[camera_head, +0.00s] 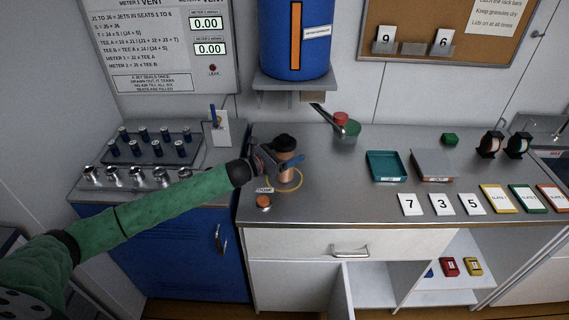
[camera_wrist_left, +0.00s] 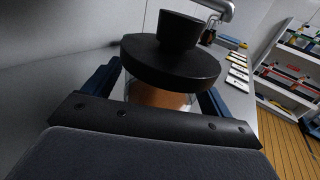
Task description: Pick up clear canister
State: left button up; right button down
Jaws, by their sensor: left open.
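The clear canister (camera_head: 285,166) has a black lid and orange-brown contents. It stands upright on the grey counter, by a yellow ring marking. In the left wrist view its wide black lid (camera_wrist_left: 170,62) fills the upper middle, and the orange-brown body (camera_wrist_left: 155,97) shows below it. My left gripper (camera_head: 283,163) is at the canister, its arm coming in from the left. Its blue fingers are open, one on each side of the body, below the lid. Whether they touch it cannot be told. My right gripper is in neither view.
An orange button (camera_head: 264,201) is at the counter's front edge. A blue tank (camera_head: 295,40) hangs above the counter behind the canister. A jet rack (camera_head: 150,146) is left.

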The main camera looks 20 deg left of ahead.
pick_arm(q)
jog(key=shift+w+d, duration=0.1)
jog(key=shift+w, duration=0.15)
jog(key=c, duration=1.6)
